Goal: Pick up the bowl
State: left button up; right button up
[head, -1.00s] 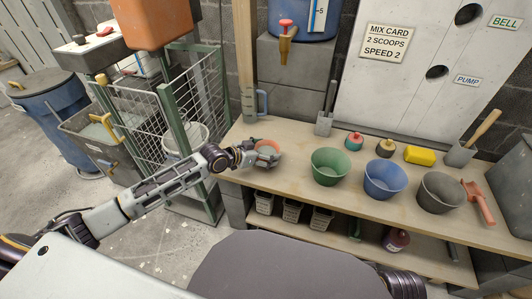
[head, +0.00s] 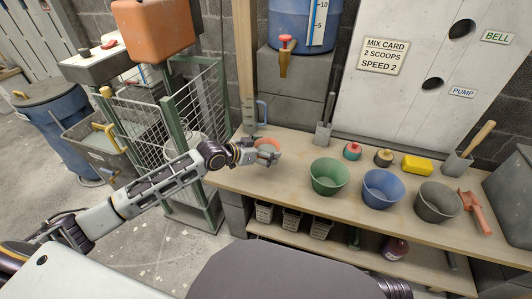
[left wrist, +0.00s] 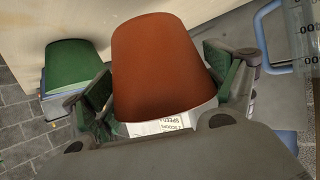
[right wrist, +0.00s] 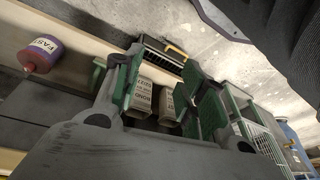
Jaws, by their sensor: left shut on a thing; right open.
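A terracotta bowl (head: 267,144) is at the left end of the workbench in the head view. My left gripper (head: 268,156) is shut on it, with the fingers at its sides. In the left wrist view the bowl (left wrist: 165,65) fills the middle between the two green-padded fingers (left wrist: 170,100). It seems held just above the bench, though the gap is hard to judge. Three other bowls stand on the bench: green (head: 329,177), blue (head: 382,188) and grey (head: 438,201). My right gripper (right wrist: 165,75) is open and empty in the right wrist view.
A clear measuring tube with a blue handle (head: 262,110) stands close behind the held bowl. A wire cage (head: 165,110) is left of the bench. The bench front is clear.

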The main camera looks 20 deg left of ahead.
pick_arm(q)
jog(key=shift+r, duration=0.9)
jog(key=shift+r+p, duration=0.35)
jog(key=shift+r, duration=0.15)
pick_arm(e)
jog(key=shift+d+f, duration=0.15)
jog(key=shift+f, duration=0.45)
pick_arm(q)
jog(key=shift+r, duration=0.1)
pick_arm(e)
jog(key=shift+f, duration=0.15)
pick_arm(q)
jog(key=shift+f+n+y, duration=0.3)
